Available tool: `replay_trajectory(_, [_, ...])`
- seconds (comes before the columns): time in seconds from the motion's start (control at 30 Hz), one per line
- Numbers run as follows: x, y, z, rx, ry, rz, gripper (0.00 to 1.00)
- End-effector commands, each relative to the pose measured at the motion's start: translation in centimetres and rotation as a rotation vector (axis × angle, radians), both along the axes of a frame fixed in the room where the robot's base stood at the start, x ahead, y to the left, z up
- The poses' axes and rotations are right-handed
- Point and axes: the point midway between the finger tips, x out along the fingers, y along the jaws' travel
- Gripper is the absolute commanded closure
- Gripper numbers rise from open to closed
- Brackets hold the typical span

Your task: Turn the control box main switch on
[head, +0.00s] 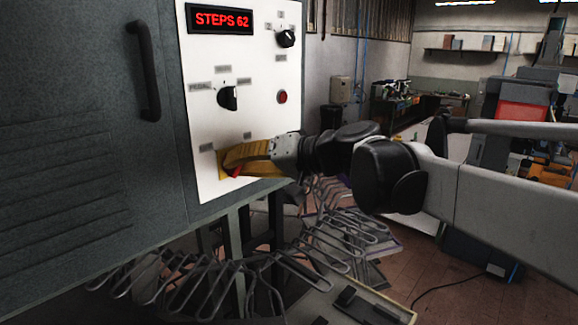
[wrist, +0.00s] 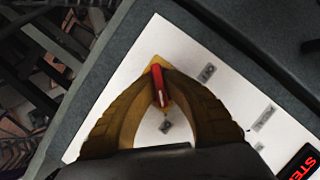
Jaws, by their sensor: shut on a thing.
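The control box has a white panel (head: 206,108) on its front. The main switch is a red handle on a yellow plate low on the panel; the red handle (head: 237,172) shows just past my fingertips in the head view. In the wrist view the red handle (wrist: 160,86) stands between the two yellow-brown fingers. My gripper (wrist: 158,98) is shut on the red handle, with a fingertip on each side. The gripper (head: 238,165) reaches in from the right in the head view and hides most of the yellow plate (wrist: 153,64).
Above are a black selector knob (head: 228,98), another knob (head: 286,38), a red button (head: 282,97) and a lit display (head: 221,19) reading STEPS 62. A black door handle (head: 144,70) juts out at left. Several wire racks (head: 320,235) stand below the box.

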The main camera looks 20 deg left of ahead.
Motion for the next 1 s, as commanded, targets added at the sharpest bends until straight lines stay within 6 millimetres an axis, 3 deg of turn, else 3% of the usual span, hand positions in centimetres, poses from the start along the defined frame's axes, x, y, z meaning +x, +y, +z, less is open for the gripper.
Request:
replay_trajectory(0.57, [-0.03, 0.04, 0.00, 0.017, 0.031, 0.001, 1.00])
replay_trajectory(0.67, [-0.03, 0.04, 0.00, 0.017, 0.031, 0.001, 0.68])
replay_trajectory(1.0, [-0.05, -0.19, 0.05, 0.016, 0.031, 0.000, 0.67])
